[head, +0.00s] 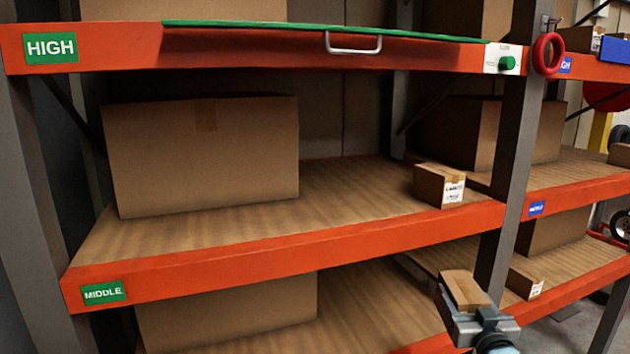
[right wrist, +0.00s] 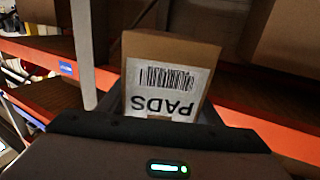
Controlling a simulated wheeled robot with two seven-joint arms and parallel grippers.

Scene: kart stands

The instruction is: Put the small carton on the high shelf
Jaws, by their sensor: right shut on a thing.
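My right gripper (head: 474,312) is shut on a small brown carton (head: 464,290) in front of the rack, low at the right of the head view. In the right wrist view the carton (right wrist: 170,50) shows a white label reading PADS, upside down. The high shelf (head: 110,46) is the top orange beam with a green HIGH sign (head: 50,48). A green-edged panel (head: 250,25) with a silver handle (head: 352,44) runs along it; the high shelf's deck is not visible. My left gripper is not in view.
The middle shelf (head: 350,190) holds a large box (head: 205,155) and another small labelled carton (head: 440,186), with bare deck between. A grey upright (head: 510,170) stands near my right gripper. A green knob (head: 507,63) and red ring (head: 547,53) are at the top right.

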